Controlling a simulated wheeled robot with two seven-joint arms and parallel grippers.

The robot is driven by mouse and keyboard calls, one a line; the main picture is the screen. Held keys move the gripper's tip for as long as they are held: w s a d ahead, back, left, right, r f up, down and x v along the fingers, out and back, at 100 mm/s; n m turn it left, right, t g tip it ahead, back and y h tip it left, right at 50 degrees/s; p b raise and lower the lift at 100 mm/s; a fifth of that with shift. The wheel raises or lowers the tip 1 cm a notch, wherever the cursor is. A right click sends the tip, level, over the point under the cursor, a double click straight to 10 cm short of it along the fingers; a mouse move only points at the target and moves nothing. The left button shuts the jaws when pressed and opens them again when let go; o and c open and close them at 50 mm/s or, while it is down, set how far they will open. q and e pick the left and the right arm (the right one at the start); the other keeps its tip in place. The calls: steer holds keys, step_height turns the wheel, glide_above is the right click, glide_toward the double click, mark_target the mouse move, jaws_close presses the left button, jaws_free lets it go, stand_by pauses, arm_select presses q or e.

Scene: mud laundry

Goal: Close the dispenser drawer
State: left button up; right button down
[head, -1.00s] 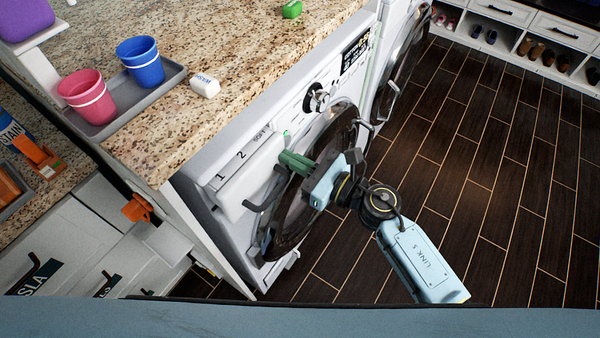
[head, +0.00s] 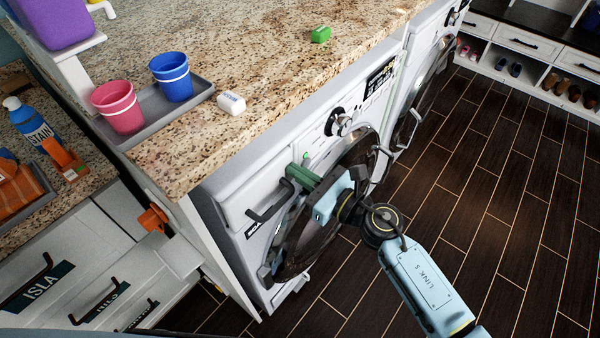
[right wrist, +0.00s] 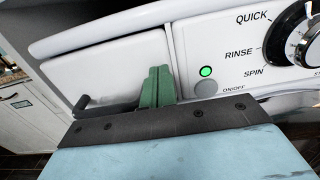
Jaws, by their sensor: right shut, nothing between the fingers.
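The dispenser drawer (head: 239,198) is the white front at the upper left of the near washer (head: 312,136), with a dark bar handle (head: 270,205). Its compartments no longer show, and its front looks flush or nearly flush with the panel. In the right wrist view the drawer front (right wrist: 110,68) fills the upper left, its handle (right wrist: 95,106) low on it. My right gripper (head: 303,175) is shut and empty, its green fingers (right wrist: 157,82) at the drawer's right end. Whether they touch it is hard to tell. My left gripper is not in view.
The granite counter (head: 270,70) overhangs just above the washer panel. On it are a tray (head: 196,105) with pink and blue cups, a white block (head: 231,103) and a green block (head: 320,34). The round washer door (head: 320,230) is below my gripper. Dark floor at right is clear.

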steer(key=b+v, duration=0.1)
steer(key=v, duration=1.3)
steer(key=shift+b, duration=0.4)
steer(key=shift+f, duration=0.1)
steer(key=w+d+f+m+t+h, duration=0.1)
steer(key=d+f+m+h, duration=0.3)
steer(key=f+m, duration=0.5)
steer(key=w+d+f+m+t+h, duration=0.1)
steer(key=d+f+m+h, duration=0.3)
steer(key=f+m, duration=0.5)
steer(key=s+d+f+m+g+h, duration=0.1)
steer(key=s+d+f+m+h, duration=0.15)
steer(key=s+f+m, duration=0.45)
steer(key=s+d+f+m+g+h, duration=0.2)
steer(key=d+f+m, duration=0.25)
steer(key=f, duration=0.45)
steer(key=s+f+m+g+h, duration=0.1)
steer(key=s+f+m+g, duration=0.3)
steer(key=s, duration=0.9)
steer(key=s+f+m+g+h, duration=0.1)
steer(key=s+f+m+g, duration=0.3)
steer(key=s+f+m, duration=0.5)
steer(key=s+d+m, duration=0.1)
steer(key=s+m, duration=0.1)
steer(key=s, duration=0.3)
steer(key=shift+s+f+g, duration=0.2)
steer(key=shift+s+g, duration=0.1)
steer(key=shift+s, duration=0.05)
